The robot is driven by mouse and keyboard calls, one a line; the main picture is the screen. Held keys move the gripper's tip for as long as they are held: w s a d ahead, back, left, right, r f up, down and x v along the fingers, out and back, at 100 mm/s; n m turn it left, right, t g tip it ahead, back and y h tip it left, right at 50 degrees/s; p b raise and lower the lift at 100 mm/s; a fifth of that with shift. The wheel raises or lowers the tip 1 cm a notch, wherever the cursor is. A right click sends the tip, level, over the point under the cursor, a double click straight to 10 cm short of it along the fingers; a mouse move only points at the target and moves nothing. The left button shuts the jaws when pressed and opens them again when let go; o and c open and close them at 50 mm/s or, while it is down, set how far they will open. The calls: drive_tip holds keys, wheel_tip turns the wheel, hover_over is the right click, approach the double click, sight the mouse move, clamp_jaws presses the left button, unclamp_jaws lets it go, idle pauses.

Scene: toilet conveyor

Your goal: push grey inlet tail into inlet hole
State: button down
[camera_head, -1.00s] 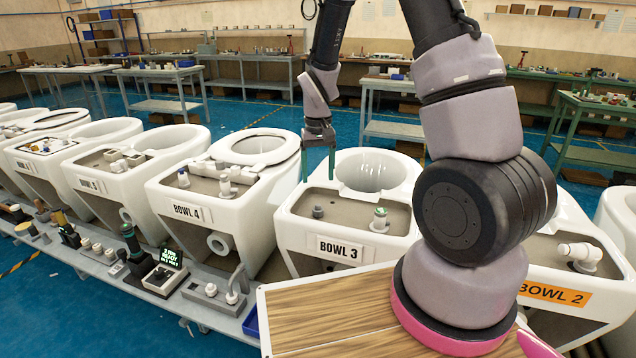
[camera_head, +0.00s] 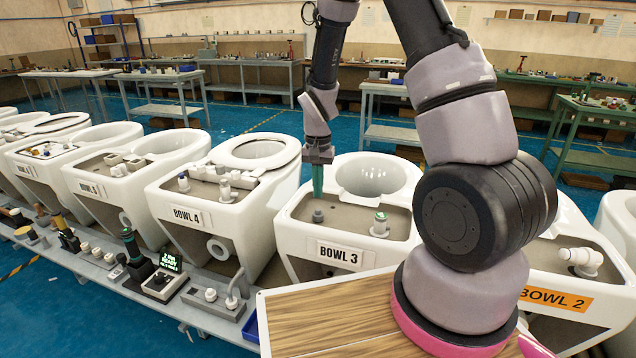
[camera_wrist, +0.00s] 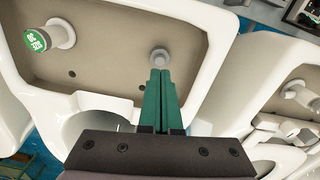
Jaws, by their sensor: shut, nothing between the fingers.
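The grey inlet tail (camera_head: 318,215) is a short round stub on the beige deck of the bowl labelled BOWL 3 (camera_head: 296,237), left of a white fitting with a green top (camera_head: 380,224). My gripper (camera_head: 318,192) is shut and empty, its green fingers together and pointing down just above the tail. In the wrist view the tail (camera_wrist: 160,56) shows just beyond the fingertips (camera_wrist: 160,72). I cannot tell whether they touch it. The inlet hole is not visible; the tail appears to stand over it.
The white fitting with its green top (camera_wrist: 50,37) stands at the left in the wrist view. BOWL 4 (camera_head: 215,210) is to the left and BOWL 2 (camera_head: 560,272) to the right. A wooden board (camera_head: 330,318) lies in front of BOWL 3.

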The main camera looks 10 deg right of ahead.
drive_tip(key=shift+f, duration=2)
drive_tip(key=shift+f, duration=0.2)
wheel_tip(320, 180, up, 13)
wheel_tip(320, 180, up, 16)
drive_tip(key=t+y, duration=0.1)
drive_tip(key=t, duration=0.2)
hover_over(318, 209)
drive_tip(key=s+d, duration=0.3)
drive_tip(key=s, duration=0.3)
drive_tip(key=s+d+r+t, duration=0.1)
drive_tip(key=s+r+t, duration=0.1)
drive_tip(key=s+r, duration=0.3)
drive_tip(key=s+d+r+n+t+y, duration=0.1)
drive_tip(key=s+r+t, duration=0.1)
drive_tip(key=s+r, duration=0.3)
drive_tip(key=s, duration=0.4)
drive_tip(key=shift+s+d, duration=0.15)
drive_tip(key=shift+d, duration=0.25)
